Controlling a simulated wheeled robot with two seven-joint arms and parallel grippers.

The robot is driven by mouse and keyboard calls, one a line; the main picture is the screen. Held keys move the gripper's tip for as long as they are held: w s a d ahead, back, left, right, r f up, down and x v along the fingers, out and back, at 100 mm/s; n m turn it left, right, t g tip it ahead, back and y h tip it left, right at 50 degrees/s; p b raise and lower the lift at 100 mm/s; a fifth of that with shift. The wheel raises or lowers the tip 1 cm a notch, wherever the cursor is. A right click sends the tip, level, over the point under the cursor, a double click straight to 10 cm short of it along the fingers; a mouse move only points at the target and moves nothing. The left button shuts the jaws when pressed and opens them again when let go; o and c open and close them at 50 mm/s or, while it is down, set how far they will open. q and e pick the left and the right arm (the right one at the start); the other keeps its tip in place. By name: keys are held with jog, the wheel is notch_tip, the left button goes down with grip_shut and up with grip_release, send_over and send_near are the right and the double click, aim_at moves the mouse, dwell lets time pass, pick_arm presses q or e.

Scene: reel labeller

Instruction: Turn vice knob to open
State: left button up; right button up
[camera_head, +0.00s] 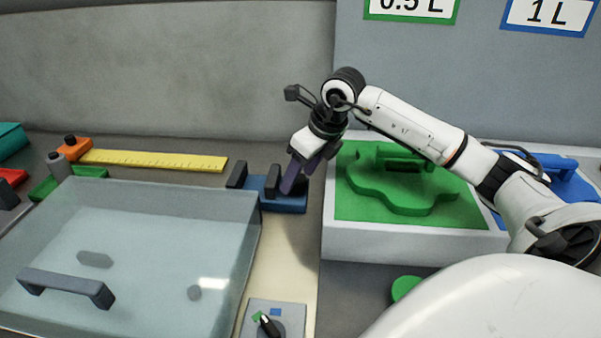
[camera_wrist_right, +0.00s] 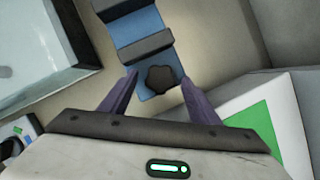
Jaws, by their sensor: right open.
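The vice (camera_head: 284,207) has a blue base and two dark grey jaws with a gap between them. It stands behind the clear-lidded box and left of the green tray. In the right wrist view the vice (camera_wrist_right: 137,24) runs up from the middle, with its dark lobed knob (camera_wrist_right: 162,79) at the near end. My right gripper (camera_head: 298,178) is open, pointing down at the knob end. In the wrist view its purple fingers (camera_wrist_right: 160,75) are on either side of the knob, with a gap to each. The fingers hide the knob in the head view. My left gripper is out of view.
A box with a clear lid and grey handle (camera_head: 65,284) fills the lower left. A white tray (camera_head: 385,245) with a green inset stands right of the vice. A yellow ruler (camera_head: 155,160) lies behind. A dial panel (camera_head: 288,312) is in front. A grey wall closes the back.

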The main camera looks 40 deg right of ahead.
jog(key=c, duration=1.1)
jog(key=shift+o, duration=0.2)
jog(key=shift+d+n, duration=0.1)
jog(key=shift+n, duration=0.2)
jog(key=n, duration=0.1)
jog(key=n+y, duration=0.1)
jog(key=n, duration=0.1)
jog(key=shift+w+d+n+g+y, duration=0.1)
jog(key=shift+d+n+g+y, duration=0.05)
jog(key=shift+n+g+y, duration=0.15)
jog(key=n, duration=0.2)
jog(key=n+g+y+p, duration=0.1)
jog(key=n, duration=0.2)
jog(key=shift+w+d+r+y, duration=0.15)
jog(key=shift+w+y, duration=0.05)
jog(key=shift+y, duration=0.1)
jog(key=n+g, duration=0.1)
jog(key=n, duration=0.1)
jog(key=n+g, duration=0.1)
jog(key=n, duration=0.2)
jog(key=shift+w+d+y+p, duration=0.1)
jog(key=shift+w+y+p, duration=0.1)
jog(key=shift+y+p, duration=0.2)
jog(key=shift+n, duration=0.5)
jog(key=shift+a+f+g, duration=0.2)
jog(key=shift+f+g, duration=0.05)
jog(key=shift+g, duration=0.05)
